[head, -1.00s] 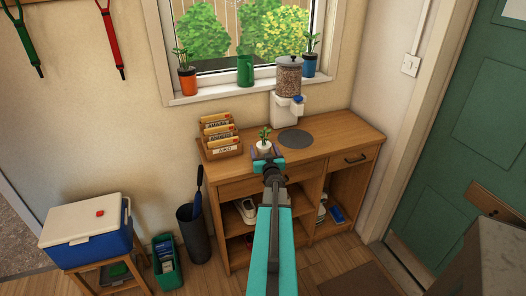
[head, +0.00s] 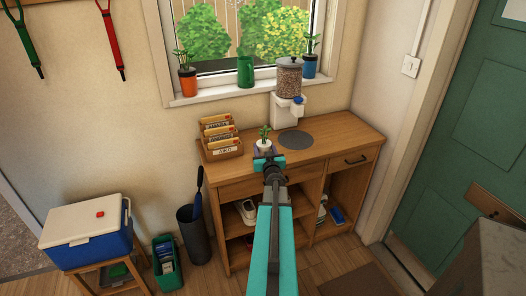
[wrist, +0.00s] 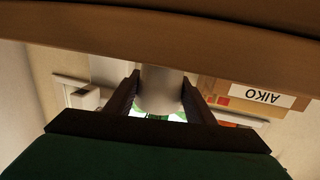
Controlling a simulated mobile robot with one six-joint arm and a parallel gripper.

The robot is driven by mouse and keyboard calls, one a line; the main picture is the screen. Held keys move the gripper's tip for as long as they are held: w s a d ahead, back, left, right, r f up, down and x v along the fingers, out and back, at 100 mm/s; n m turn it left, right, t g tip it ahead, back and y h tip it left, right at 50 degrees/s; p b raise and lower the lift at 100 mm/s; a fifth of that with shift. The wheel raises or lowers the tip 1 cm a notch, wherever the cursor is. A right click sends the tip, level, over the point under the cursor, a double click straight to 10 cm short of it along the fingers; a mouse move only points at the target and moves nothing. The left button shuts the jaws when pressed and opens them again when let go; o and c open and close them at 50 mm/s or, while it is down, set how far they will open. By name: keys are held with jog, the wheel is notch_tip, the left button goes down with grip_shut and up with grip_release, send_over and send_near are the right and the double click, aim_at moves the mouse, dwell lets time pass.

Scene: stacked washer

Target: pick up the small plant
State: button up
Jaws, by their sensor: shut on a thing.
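The small plant (head: 264,133) has green leaves in a white pot and is upright at the front part of the wooden desk. My gripper (head: 264,152) reaches it from the front, low on the pot. In the wrist view, which is upside down, the white pot (wrist: 160,88) sits between the two dark fingers of my gripper (wrist: 160,100), which are shut on it. Some green leaf shows just below the pot there. The pot's base is hidden by the desk edge, so I cannot tell whether it touches the desktop.
The desk (head: 340,142) bears a letter rack (head: 222,147) left of the plant and a grey round mat (head: 295,140) right of it. A grain dispenser (head: 289,80) stands behind. Potted plants and a green vase (head: 246,71) line the windowsill. The air above the desk's front is free.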

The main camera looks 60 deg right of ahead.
notch_tip(320, 180, up, 3)
jog(key=shift+f, duration=0.15)
jog(key=s+a+p, duration=0.4)
jog(key=s+p, duration=0.1)
jog(key=s, duration=0.2)
jog(key=s+a+r+p, duration=0.1)
jog(key=s+a+p, duration=0.3)
jog(key=s, duration=0.2)
jog(key=shift+s+p, duration=0.35)
jog(key=shift+a, duration=0.1)
dwell(0.8)
